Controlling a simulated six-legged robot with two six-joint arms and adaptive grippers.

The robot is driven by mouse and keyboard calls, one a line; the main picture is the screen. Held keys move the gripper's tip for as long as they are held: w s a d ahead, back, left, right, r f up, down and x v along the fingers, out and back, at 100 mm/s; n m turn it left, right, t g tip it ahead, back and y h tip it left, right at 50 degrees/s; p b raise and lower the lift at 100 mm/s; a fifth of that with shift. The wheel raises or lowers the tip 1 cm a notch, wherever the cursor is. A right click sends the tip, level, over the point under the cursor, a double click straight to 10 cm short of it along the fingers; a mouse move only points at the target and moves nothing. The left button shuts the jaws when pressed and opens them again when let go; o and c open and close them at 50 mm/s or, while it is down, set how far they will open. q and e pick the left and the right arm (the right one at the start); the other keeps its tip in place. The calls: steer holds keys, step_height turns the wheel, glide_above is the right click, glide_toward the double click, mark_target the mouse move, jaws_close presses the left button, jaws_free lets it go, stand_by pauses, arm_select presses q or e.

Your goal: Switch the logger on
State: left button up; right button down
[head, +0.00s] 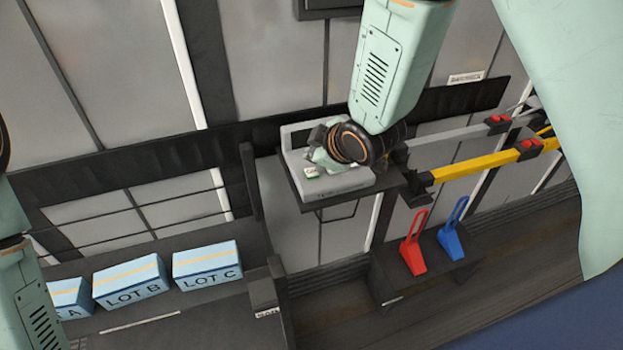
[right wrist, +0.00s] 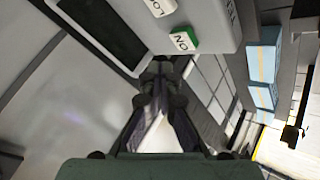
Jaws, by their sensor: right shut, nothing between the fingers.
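The logger (head: 345,186) is a light grey box on a small dark shelf against the wall. Its white and green switch piece (head: 312,171) shows at its front left. In the right wrist view the switch piece (right wrist: 184,40) reads "ON", beside a dark screen (right wrist: 105,35). My right gripper (head: 319,148) is over the logger and hides part of its top. In the right wrist view its fingers (right wrist: 160,72) are shut and empty, tips just below the switch piece in the picture; I cannot tell whether they touch the logger. My left gripper is out of view.
Blue boxes, including LOT B (head: 130,283) and LOT C (head: 207,264), stand at lower left. A yellow bar (head: 480,165) and a grey bar (head: 450,144) lie right of the shelf. Red (head: 414,250) and blue (head: 452,238) chock-like pieces stand on a low dark stand below.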

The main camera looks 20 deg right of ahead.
mark_target(308, 168)
steer(key=shift+f+b, duration=0.35)
steer(key=shift+f, duration=0.55)
stand_by(0.7)
steer(key=shift+f+b, duration=0.35)
steer(key=shift+f, duration=0.05)
steer(key=shift+f+b, duration=0.35)
steer(key=shift+f, duration=0.2)
stand_by(0.7)
steer(key=shift+r, duration=0.1)
steer(key=shift+r+p, duration=0.85)
steer(key=shift+r, duration=0.05)
step_height(308, 168, up, 5)
steer(key=p, duration=0.4)
steer(key=shift+r, duration=0.1)
